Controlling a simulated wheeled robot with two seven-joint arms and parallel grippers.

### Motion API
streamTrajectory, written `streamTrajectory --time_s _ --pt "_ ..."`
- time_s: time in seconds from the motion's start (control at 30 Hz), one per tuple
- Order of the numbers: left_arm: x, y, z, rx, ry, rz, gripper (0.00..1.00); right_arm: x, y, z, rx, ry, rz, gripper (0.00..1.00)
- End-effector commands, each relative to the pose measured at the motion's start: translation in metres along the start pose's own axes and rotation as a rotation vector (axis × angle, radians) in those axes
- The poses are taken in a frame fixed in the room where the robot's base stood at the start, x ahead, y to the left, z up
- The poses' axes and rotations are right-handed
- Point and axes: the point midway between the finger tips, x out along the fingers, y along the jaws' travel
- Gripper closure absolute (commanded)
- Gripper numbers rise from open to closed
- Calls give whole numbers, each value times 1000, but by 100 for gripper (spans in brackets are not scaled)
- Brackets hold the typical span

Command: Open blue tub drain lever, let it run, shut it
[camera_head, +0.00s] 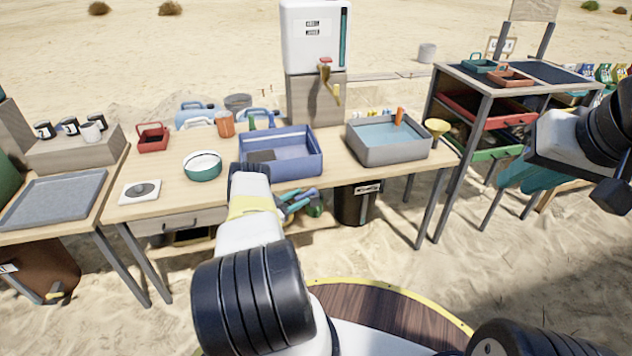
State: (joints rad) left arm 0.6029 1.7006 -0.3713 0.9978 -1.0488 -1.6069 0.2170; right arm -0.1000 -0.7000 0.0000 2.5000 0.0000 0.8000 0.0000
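The blue tub (312,165) stands on the wooden table, with bluish water and a dark grey piece at its left inside. Its drain lever is not clearly visible; my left arm covers the tub's front left corner. My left gripper (299,201) shows as teal-blue finger-like parts just below the tub's front, at the table edge. Its fingertips are too small and mixed with things behind to tell whether they hold anything. My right gripper (528,172), teal, hangs at the right, far from the tub, beside the dark rack; its opening cannot be made out.
A grey tub (388,156) of water stands right of the blue one. A green bowl (202,166), a white scale (140,192) and a red basket (152,138) are at left. A white water tank (316,40) stands behind. A black bucket (356,208) is under the table.

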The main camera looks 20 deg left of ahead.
Motion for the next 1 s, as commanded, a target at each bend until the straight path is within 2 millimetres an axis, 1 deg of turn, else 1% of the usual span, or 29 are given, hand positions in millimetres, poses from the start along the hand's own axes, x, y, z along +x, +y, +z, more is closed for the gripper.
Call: streamTrajectory --time_s 0.07,0.17,0.43,0.6,0.73,0.93,0.97,1.0 --pt "-1 0 0 0 0 0 62 0 0 0 0 0 0 76" --pt "-8 -1 0 0 -2 -1 62 0 0 0 0 0 0 76" --pt "-54 -1 0 0 -3 -2 62 0 0 0 0 0 0 76" --pt "-73 0 0 0 -1 -1 62 0 0 0 0 0 0 76" --pt "-78 0 0 -1 0 0 62 0 0 0 0 0 0 76" --pt "-78 0 0 0 0 0 62 0 0 0 0 0 0 76" --pt "-78 0 0 0 0 0 66 0 0 0 0 0 0 76" --pt "-78 0 0 2 0 -1 74 0 0 0 0 0 0 76"
